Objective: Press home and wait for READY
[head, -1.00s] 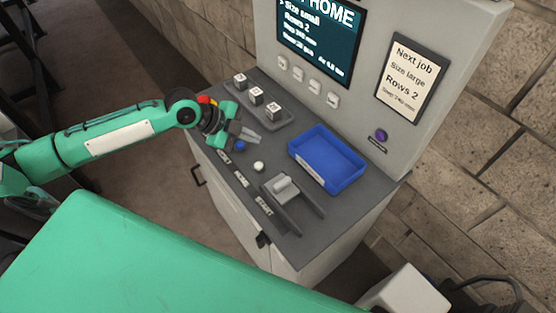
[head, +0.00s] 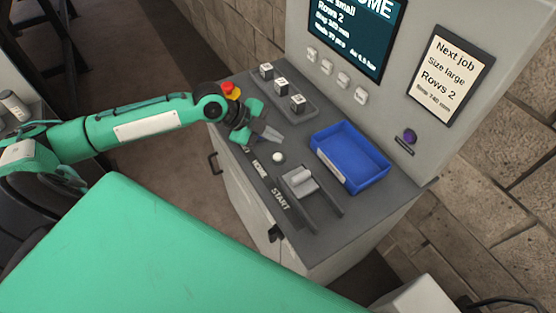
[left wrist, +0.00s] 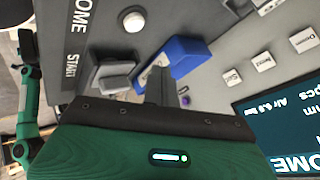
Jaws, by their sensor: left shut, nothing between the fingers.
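The white round button (head: 278,157) sits on the dark console top beside the HOME label (head: 261,170). It also shows in the left wrist view (left wrist: 134,22), apart from my fingers. My left gripper (head: 276,135) is shut and empty, above the console just behind the white button in the head view. Its fingers show in the left wrist view (left wrist: 161,84). The screen (head: 352,37) is partly cut off; its heading ends in "OME", with "small" and "Rows 2" below. I see no READY on the visible part. My right gripper is not in view.
A blue tray (head: 352,180) and a grey lever in a slotted mount (head: 300,182) stand right of the button. A red knob (head: 231,89) is close by my left wrist. A next-job card (head: 447,75) hangs right.

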